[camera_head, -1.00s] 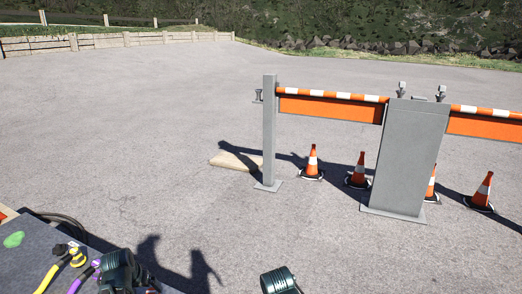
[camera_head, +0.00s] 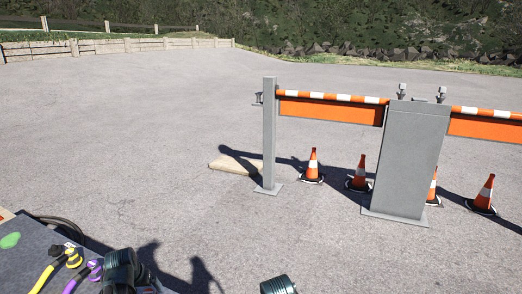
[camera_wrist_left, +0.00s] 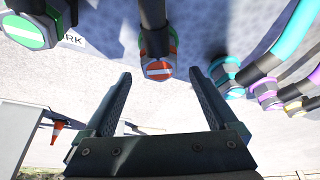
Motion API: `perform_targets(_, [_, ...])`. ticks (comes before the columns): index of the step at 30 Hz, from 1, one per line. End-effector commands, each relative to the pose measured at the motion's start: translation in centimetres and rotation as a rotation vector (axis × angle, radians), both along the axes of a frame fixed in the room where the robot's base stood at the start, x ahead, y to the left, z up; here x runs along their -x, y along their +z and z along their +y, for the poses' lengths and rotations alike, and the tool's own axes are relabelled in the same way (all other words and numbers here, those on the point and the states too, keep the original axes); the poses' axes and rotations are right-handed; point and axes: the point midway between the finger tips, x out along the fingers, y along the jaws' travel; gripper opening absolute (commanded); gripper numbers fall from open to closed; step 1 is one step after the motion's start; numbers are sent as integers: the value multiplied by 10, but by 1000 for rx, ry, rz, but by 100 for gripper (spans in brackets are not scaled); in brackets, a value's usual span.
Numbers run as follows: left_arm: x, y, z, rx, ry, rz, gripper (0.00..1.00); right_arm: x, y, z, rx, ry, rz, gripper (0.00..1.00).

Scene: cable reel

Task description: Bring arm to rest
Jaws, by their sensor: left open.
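My left gripper (camera_wrist_left: 160,76) is open in the left wrist view, its two dark fingers apart with nothing between them. A red-orange plug end with a white bar (camera_wrist_left: 159,69) on a black cable shows just beyond the fingertips, with no clear contact. In the head view, a dark green part of my left arm (camera_head: 121,268) shows at the lower left, beside the table; the fingers cannot be made out there. A dark piece, likely of my right arm (camera_head: 278,285), shows at the bottom edge; the right gripper is out of the picture.
The grey table (camera_head: 30,265) at lower left bears a yellow plug (camera_head: 73,257) and a purple plug (camera_head: 95,268). Green (camera_wrist_left: 30,29) and cyan (camera_wrist_left: 226,72) connectors flank the wrist view. A barrier with a grey post (camera_head: 407,160) and cones (camera_head: 312,166) stands ahead. Open pavement lies left.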

Motion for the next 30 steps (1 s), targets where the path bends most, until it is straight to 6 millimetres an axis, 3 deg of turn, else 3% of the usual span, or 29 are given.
perform_targets(1, [0, 14, 0, 0, 0, 0, 92, 0, 14, 0, -1, -1, 0, 92])
perform_targets(7, [0, 31, 0, 0, 0, 0, 92, 0, 31, 1, -3, -2, 2, 92])
perform_targets(22, [1, 33, -1, 1, -1, 1, 92, 1, 33, 1, -5, -2, 3, 92])
perform_targets(30, [23, 39, -26, 7, -20, 11, 92, 6, 39, 4, -15, 1, 14, 92])
